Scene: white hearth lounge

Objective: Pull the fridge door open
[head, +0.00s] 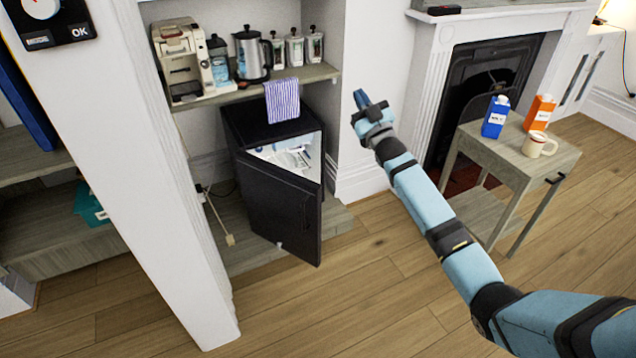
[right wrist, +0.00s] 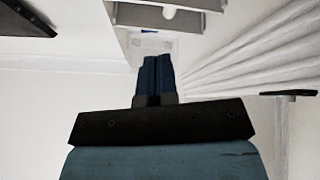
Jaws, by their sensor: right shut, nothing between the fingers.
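The small black fridge (head: 262,118) stands in the alcove under a wooden shelf. Its door (head: 277,208) is partly open, swung outward, and the lit white inside shows above the door's top edge. My right gripper (head: 362,98) is to the right of the fridge, in front of the white wall, apart from the door. Its blue fingers are shut and empty, and they also show in the right wrist view (right wrist: 157,75). My left gripper is in neither view.
The shelf (head: 310,75) holds a coffee machine (head: 182,60), a kettle (head: 252,55) and jars, with a striped towel (head: 282,100) hanging down. A side table (head: 510,157) with cartons and a mug stands right. A white partition (head: 150,170) stands left. Wooden floor before the fridge is clear.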

